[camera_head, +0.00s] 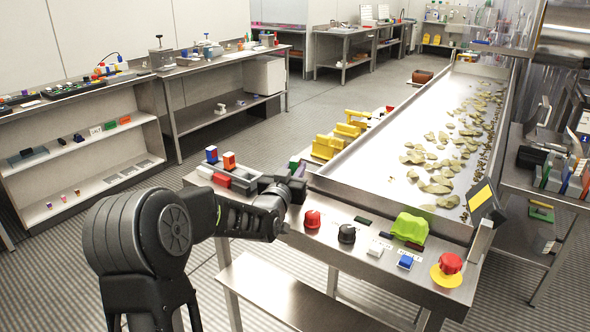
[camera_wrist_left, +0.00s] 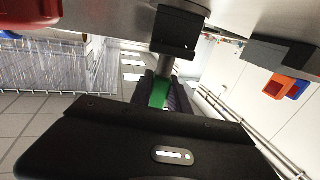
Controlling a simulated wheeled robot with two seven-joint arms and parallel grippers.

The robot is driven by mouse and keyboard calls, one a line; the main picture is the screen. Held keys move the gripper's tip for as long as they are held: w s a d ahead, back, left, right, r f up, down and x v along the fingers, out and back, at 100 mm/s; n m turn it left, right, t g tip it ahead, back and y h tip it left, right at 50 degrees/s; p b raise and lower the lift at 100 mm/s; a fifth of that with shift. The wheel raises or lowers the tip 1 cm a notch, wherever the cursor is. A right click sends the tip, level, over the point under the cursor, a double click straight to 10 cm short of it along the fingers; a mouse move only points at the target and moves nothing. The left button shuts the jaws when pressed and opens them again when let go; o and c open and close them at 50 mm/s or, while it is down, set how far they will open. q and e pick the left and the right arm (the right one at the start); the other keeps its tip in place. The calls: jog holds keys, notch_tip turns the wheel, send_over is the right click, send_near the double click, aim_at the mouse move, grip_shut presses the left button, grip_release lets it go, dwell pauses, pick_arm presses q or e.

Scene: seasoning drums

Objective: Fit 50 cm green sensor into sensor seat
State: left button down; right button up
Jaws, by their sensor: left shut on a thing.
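My left gripper (camera_head: 290,184) reaches over the near left corner of the steel bench. It is shut on the green sensor (camera_wrist_left: 159,93), which shows as a green block between the dark fingers in the left wrist view. In the head view the gripper mostly hides the sensor. A dark bracket on a metal post (camera_wrist_left: 175,34), perhaps the sensor seat, is just beyond the sensor in the wrist view. I cannot tell whether they touch. My right gripper is not in view.
Blue (camera_head: 211,154) and orange (camera_head: 229,160) blocks stand left of the gripper by a grey holder (camera_head: 243,178). A red knob (camera_head: 312,219), a black knob (camera_head: 347,233) and a red emergency button (camera_head: 450,263) line the bench front. A long conveyor tray (camera_head: 375,180) lies behind.

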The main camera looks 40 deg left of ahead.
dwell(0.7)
pick_arm(q)
jog(key=shift+b, duration=0.5)
dwell(0.6)
jog(key=shift+b, duration=0.5)
dwell(0.5)
jog(key=shift+b, duration=0.5)
jog(key=shift+f+b, duration=1.85)
jog(key=shift+b, duration=0.45)
